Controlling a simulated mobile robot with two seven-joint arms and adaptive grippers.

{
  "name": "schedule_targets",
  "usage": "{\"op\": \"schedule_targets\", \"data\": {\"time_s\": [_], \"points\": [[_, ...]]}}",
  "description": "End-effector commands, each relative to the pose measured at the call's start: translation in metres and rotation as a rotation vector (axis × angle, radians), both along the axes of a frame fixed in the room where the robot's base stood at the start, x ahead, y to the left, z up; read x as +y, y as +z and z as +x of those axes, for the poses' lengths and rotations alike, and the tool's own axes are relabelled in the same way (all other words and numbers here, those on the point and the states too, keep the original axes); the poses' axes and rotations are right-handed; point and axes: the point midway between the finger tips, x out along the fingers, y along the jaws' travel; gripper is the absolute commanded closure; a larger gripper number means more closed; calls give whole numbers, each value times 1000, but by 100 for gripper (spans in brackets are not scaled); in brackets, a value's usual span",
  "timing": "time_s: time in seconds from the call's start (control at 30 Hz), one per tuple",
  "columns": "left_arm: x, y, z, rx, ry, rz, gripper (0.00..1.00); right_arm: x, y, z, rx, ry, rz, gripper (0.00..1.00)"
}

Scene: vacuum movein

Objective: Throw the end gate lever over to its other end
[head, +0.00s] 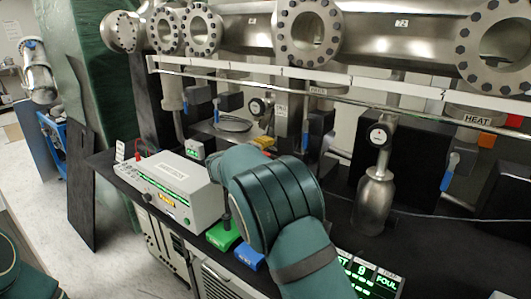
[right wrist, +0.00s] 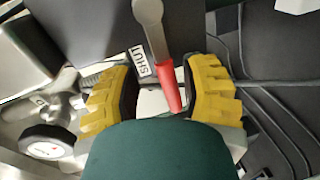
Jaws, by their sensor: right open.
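The end gate lever (right wrist: 168,85) shows in the right wrist view as a grey metal arm with a red grip, pointing toward me. A small plate reading SHUT (right wrist: 139,62) sits just left of it. My right gripper (right wrist: 165,70) is open, with one yellow finger on each side of the red grip. The grip lies closer to the right finger; I cannot tell whether they touch. In the head view my right gripper (head: 264,143) is mostly hidden behind my teal wrist, and I cannot make out the lever there. My left gripper is out of view.
Flanged steel pipework (head: 308,32) runs across the back with blue-handled valves (head: 450,170) below. A white control box (head: 170,190) stands left of my wrist. A gauge on a steel fitting (head: 377,135) stands to the right. A round gauge (right wrist: 47,141) is left of the fingers.

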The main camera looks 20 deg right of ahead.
Motion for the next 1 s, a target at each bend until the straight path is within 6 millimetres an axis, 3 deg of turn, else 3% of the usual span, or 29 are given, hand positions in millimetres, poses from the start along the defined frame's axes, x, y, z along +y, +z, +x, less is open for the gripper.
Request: {"op": "schedule_targets", "data": {"time_s": [0.23, 0.7, 1.0], "points": [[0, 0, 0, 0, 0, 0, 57, 17, 4, -12, 2, 2, 1, 56], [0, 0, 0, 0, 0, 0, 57, 82, 21, -65, -2, 3, 0, 56], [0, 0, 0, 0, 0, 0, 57, 92, 24, -74, -2, 1, 0, 56]]}}
